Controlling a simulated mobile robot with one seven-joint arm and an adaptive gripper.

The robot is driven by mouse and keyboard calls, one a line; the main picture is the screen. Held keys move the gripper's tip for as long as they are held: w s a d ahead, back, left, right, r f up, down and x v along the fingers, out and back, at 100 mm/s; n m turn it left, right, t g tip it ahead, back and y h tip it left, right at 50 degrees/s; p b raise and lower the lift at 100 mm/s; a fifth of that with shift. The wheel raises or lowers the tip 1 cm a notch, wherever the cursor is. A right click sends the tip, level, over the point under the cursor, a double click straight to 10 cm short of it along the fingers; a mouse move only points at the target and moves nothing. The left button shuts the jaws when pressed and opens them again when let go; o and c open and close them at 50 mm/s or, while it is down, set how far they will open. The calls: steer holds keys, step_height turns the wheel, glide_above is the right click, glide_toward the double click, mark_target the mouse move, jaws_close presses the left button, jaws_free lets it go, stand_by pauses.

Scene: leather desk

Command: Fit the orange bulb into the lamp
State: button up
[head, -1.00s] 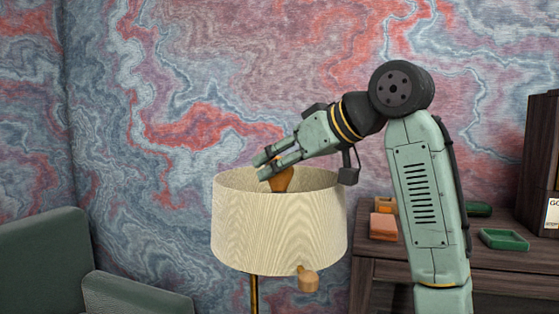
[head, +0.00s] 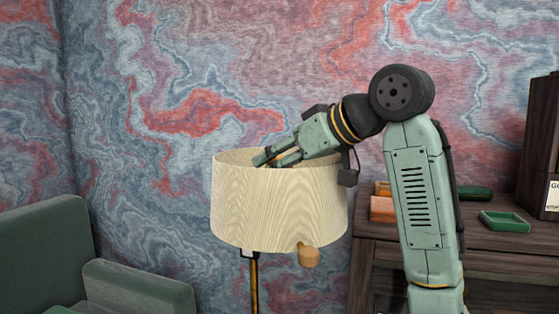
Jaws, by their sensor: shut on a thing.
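The lamp (head: 278,208) has a cream wood-grain drum shade, open at the top, on a thin dark and brass-coloured pole. My gripper (head: 266,160) reaches in from the upper right, with its fingertips at the shade's open top, partly below the rim. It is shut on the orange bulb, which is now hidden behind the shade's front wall. The lamp's socket is also hidden inside the shade, so I cannot tell whether the bulb touches it.
A green armchair (head: 45,250) stands at the left. A dark wooden desk (head: 500,255) at the right holds a green tray (head: 504,221) and an orange-pink block (head: 382,208). The patterned wall is behind.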

steer(key=shift+f, duration=0.15)
steer(key=o, duration=1.2)
steer(key=shift+r+p, duration=4.3)
steer(key=shift+r, duration=0.25)
